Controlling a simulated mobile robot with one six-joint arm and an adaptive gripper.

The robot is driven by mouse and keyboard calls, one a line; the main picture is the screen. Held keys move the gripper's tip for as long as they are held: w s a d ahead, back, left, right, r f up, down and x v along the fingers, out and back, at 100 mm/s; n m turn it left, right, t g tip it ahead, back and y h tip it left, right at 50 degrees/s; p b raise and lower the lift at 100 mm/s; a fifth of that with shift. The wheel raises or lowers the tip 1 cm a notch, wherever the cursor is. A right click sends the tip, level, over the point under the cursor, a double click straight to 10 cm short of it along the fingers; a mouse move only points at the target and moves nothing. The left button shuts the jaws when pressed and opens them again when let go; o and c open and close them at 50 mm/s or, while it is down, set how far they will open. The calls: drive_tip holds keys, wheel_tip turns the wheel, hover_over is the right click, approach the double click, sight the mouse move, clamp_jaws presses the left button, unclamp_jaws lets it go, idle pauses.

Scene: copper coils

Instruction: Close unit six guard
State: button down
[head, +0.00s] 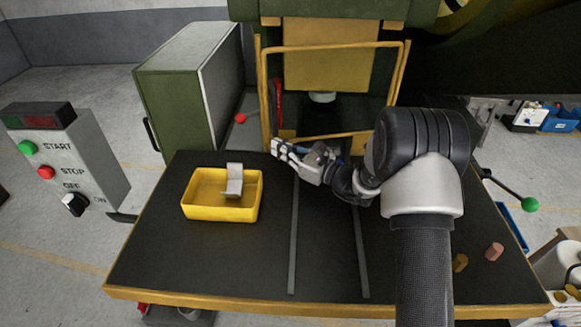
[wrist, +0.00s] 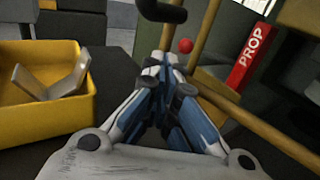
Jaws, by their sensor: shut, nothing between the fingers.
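The guard (head: 264,95) is a yellow tube frame at the front of the green press. It has a top bar, two side bars and a low cross bar. The wrist view shows one side bar and the low bar (wrist: 248,120) close up. I cannot tell how far the guard is open. A red prop (wrist: 250,57) marked PROP stands behind the guard.
A yellow bin (head: 222,210) with a bent metal piece (head: 234,182) sits on the dark table. A green cabinet (head: 185,90) and a red-knobbed lever (head: 240,118) are left of the press. A START/STOP control box (head: 65,160) is far left. Two small cylinders lie at right.

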drive_tip(key=shift+m+t+h, duration=0.7)
drive_tip(key=shift+t+h, duration=0.1)
drive_tip(key=shift+w+a+b, duration=0.2)
drive_tip(key=shift+w, duration=0.9)
drive_tip(key=shift+w+a+b, duration=0.15)
drive_tip(key=shift+w, duration=0.9)
drive_tip(key=shift+d+f, duration=0.1)
